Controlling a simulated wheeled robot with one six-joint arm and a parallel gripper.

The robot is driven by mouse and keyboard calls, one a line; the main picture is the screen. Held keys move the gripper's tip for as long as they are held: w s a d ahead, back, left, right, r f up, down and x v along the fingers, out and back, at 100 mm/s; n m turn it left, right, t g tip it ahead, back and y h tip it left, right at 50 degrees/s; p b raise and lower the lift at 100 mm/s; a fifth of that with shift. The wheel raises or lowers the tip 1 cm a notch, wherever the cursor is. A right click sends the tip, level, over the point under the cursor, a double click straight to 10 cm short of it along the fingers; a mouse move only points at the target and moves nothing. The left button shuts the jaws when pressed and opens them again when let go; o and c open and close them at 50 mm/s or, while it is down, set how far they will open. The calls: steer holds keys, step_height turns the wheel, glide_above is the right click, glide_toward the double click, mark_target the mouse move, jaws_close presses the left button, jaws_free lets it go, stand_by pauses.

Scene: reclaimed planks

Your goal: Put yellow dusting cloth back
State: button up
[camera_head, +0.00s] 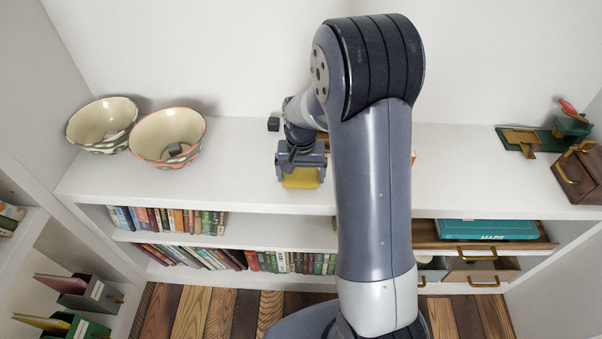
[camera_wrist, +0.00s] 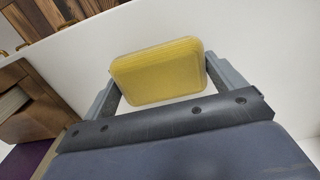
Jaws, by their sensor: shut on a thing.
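The yellow dusting cloth (camera_wrist: 158,72) is a thick folded pad with rounded corners. It sits between the two fingers of my gripper (camera_wrist: 165,80) in the wrist view, with a finger at each side. In the head view my gripper (camera_head: 301,172) points down at the white shelf top (camera_head: 240,195), and the cloth (camera_head: 301,179) shows at its lower end. The cloth is at or just above the shelf top; I cannot tell whether it touches. My arm hides part of the shelf to the right of the gripper.
Two patterned bowls (camera_head: 103,123) (camera_head: 168,136) stand at the left on the shelf top. At the far right are a green-based object (camera_head: 535,141) and a wooden box (camera_head: 580,173). Rows of books (camera_head: 170,220) fill the shelves below. An open drawer (camera_head: 430,238) holds a teal box (camera_head: 487,230).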

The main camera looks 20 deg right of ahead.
mark_target(301, 174)
steer(key=o, duration=0.7)
steer(key=shift+f, duration=0.15)
step_height(301, 174, up, 12)
steer(key=shift+r+p, duration=0.2)
steer(key=shift+p, duration=0.7)
